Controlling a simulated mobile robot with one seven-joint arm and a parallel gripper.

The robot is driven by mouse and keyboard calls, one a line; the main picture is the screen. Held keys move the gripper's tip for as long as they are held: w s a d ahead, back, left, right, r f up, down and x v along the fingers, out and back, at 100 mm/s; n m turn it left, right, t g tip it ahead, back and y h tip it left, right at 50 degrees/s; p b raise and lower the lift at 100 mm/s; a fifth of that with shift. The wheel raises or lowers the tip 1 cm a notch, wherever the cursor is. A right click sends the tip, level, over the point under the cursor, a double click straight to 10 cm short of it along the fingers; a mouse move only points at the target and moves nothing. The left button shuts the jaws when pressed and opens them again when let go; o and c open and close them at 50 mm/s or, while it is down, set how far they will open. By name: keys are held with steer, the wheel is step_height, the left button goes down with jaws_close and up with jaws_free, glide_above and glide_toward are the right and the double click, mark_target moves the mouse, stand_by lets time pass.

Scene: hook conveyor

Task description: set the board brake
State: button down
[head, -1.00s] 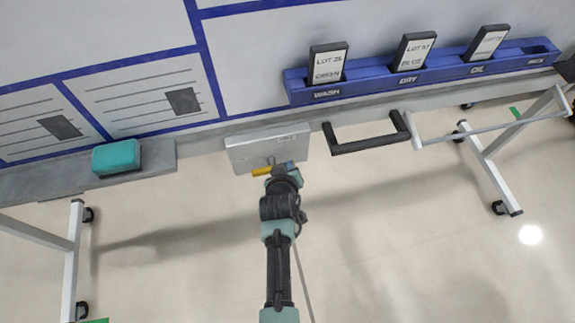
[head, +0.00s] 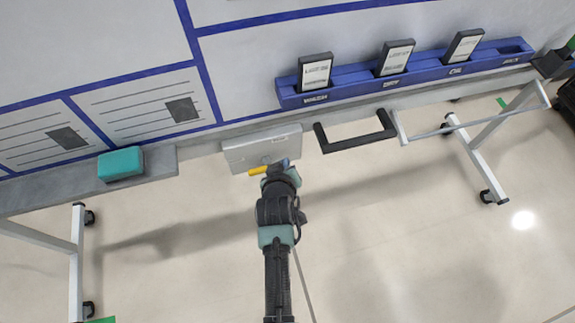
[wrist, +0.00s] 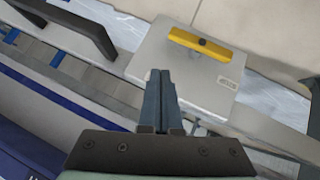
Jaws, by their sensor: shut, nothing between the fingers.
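The board brake is a yellow lever (wrist: 199,43) on a light grey metal plate (wrist: 160,75), which hangs at the lower edge of the whiteboard. In the wrist view the lever lies nearly level in the picture, tilted down to the right, with a dark pivot at its middle. In the head view the plate (head: 262,144) is just beyond my gripper (head: 277,166), and the lever's yellow end (head: 258,170) shows left of the fingers. My gripper (wrist: 160,75) is shut and empty. Its fingertips are over the plate's edge, apart from the lever in the wrist view.
A black handle (head: 355,138) is right of the plate. A blue rack (head: 420,72) holding cards is on the board above. A teal block (head: 121,163) sits on the ledge at left. White wheeled legs (head: 474,160) stand at right; open floor lies below.

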steer(key=shift+d+p+v, duration=0.1)
steer(key=shift+d+v, duration=0.1)
steer(key=shift+v, duration=0.65)
steer(key=shift+d+p+v, duration=0.15)
steer(key=shift+d+v, duration=0.05)
steer(key=shift+v, duration=0.6)
steer(key=shift+d+p+v, duration=0.1)
steer(key=shift+d+v, duration=0.1)
steer(key=shift+v, duration=0.65)
steer(key=shift+w+r, duration=0.1)
steer(key=shift+w, duration=0.1)
